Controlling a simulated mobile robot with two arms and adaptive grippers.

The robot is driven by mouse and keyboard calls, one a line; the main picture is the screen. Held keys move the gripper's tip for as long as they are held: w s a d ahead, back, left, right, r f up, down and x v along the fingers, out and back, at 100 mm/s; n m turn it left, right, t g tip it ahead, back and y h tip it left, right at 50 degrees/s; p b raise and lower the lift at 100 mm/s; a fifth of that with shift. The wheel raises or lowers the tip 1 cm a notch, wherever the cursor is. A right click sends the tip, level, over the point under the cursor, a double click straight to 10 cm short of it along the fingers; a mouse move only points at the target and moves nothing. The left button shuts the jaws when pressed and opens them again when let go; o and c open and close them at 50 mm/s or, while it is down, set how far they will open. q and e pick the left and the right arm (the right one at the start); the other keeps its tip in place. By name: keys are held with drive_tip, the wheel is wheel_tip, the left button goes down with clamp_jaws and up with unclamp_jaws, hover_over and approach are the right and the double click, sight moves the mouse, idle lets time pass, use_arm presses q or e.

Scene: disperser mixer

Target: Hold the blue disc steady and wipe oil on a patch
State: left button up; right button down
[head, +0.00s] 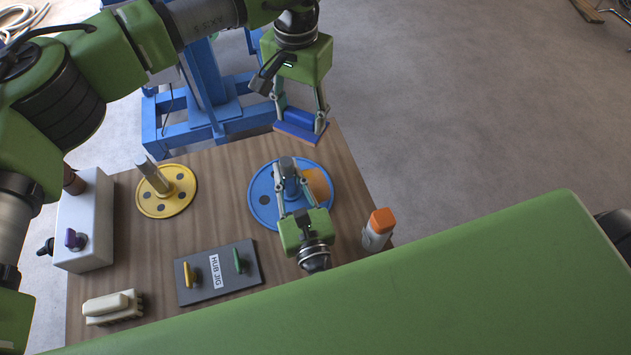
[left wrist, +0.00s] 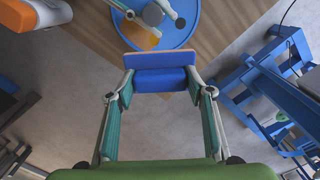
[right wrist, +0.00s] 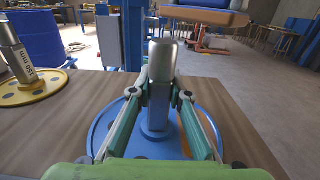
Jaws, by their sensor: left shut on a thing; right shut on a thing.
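The blue disc (head: 256,199) lies flat on the wooden table, with an orange patch (head: 318,183) on its right part. My right gripper (head: 292,186) is shut on the disc's upright post, whose grey top (right wrist: 163,58) stands up between the fingers in the right wrist view. My left gripper (head: 299,108) is shut on a blue wiping block (left wrist: 161,79) with an orange-brown face. It holds the block beyond the disc's far side, apart from the patch. The block also shows at the top of the right wrist view (right wrist: 208,4).
A white bottle with an orange cap (head: 380,222) stands right of the disc. A yellow disc (head: 183,196) with a post, a hub jig plate (head: 213,291), a pale box (head: 90,235) and a cream brush-like thing (head: 112,308) occupy the left. A blue frame (head: 185,130) stands behind.

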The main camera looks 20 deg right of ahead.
use_arm(q)
drive_tip(key=shift+r, duration=2.75)
use_arm(e)
drive_tip(key=shift+r, duration=0.1)
drive_tip(key=c, duration=2.3)
unclamp_jaws()
use_arm(q)
drive_tip(key=shift+r, duration=0.15)
use_arm(e)
drive_tip(key=shift+r, duration=0.15)
use_arm(q)
drive_tip(key=shift+r+p, duration=0.35)
drive_tip(key=shift+p, duration=0.15)
use_arm(e)
drive_tip(key=shift+r, duration=0.4)
drive_tip(key=o, duration=0.6)
